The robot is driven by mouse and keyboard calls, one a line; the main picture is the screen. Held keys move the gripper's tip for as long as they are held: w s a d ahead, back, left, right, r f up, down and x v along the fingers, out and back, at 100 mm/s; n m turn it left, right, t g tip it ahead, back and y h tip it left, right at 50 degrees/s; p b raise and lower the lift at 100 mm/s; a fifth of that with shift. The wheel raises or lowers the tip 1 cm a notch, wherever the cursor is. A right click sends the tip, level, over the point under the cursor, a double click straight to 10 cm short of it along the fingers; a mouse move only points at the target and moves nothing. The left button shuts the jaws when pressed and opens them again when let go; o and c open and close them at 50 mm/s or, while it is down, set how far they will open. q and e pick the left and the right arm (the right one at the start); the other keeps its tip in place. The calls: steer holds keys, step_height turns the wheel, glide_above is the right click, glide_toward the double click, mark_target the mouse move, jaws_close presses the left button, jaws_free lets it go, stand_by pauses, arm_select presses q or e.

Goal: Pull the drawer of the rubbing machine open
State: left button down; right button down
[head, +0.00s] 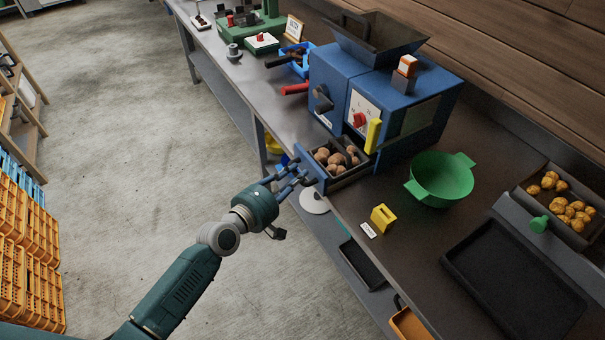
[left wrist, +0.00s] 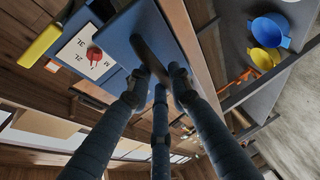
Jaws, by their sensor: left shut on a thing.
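The blue rubbing machine (head: 335,82) stands on the bench, with a dark hopper on top and a red dial on its white panel. Its drawer (head: 349,180) sticks out of the lower front, open, with brown chestnuts (head: 336,158) in it. My left gripper (head: 299,175) is at the drawer's blue front, on the aisle side. In the left wrist view its fingers (left wrist: 157,82) are closed around the dark bar handle (left wrist: 147,55) on the blue drawer front. My right gripper is in neither view.
A green colander (head: 441,180) and a small yellow block (head: 383,218) stand right of the drawer. A dark tray (head: 510,275) lies further right. The concrete floor left of the bench is clear.

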arm_select(q)
steer(key=shift+s+a+f, duration=0.1)
steer(key=shift+s+a, duration=0.65)
steer(key=shift+a, duration=0.15)
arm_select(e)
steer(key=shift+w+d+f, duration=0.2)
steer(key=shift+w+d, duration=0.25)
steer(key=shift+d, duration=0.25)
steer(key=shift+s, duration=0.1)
arm_select(q)
steer(key=c, duration=1.6)
jaws_free()
steer(key=shift+o, duration=0.2)
steer(key=v, duration=1.2)
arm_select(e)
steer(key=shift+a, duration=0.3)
